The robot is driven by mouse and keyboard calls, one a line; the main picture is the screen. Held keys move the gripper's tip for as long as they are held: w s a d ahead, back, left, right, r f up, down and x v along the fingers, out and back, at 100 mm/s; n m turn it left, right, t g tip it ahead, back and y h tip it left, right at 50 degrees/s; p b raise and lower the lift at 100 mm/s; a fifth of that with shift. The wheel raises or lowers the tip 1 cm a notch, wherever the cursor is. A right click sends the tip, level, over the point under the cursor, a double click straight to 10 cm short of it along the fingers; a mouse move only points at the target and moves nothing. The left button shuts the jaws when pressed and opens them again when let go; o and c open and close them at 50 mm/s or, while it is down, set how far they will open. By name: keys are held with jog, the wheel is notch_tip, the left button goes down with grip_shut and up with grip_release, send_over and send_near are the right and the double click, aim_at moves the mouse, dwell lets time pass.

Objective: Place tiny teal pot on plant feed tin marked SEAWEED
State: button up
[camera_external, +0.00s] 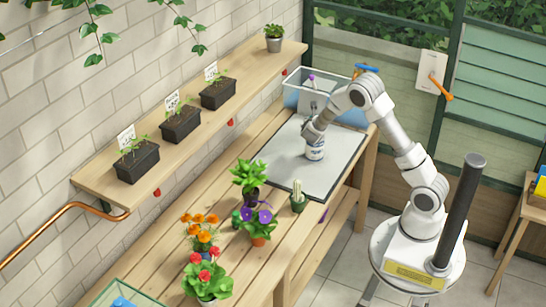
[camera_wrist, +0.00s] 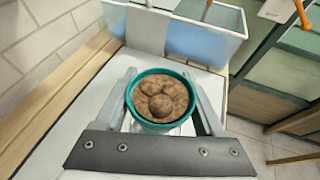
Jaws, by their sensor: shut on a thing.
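The tiny teal pot (camera_wrist: 160,124) fills the space between the two fingers of my gripper (camera_wrist: 162,95) in the wrist view. It looks upright and holds lumpy brown material. My gripper (camera_external: 312,134) is shut on the pot. In the external view, my gripper is directly over a small white and blue tin (camera_external: 315,153) on the grey mat. The pot is hard to make out there behind the fingers. I cannot tell whether the pot touches the tin. The tin's lettering is too small to read, and in the wrist view the pot mostly hides what is below.
A clear bin (camera_external: 303,101) stands behind the mat (camera_external: 277,158), with a purple-topped bottle by it. A cactus pot (camera_external: 298,203) stands near the mat's front corner. Several flowering plants fill the nearer bench. Planters line the wall shelf (camera_external: 160,163). The mat around the tin is clear.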

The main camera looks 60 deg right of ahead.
jog(key=shift+f, duration=1.35)
jog(key=shift+f+b, duration=0.2)
jog(key=shift+b, duration=0.1)
jog(key=o, duration=1.4)
jog(key=shift+r, duration=0.15)
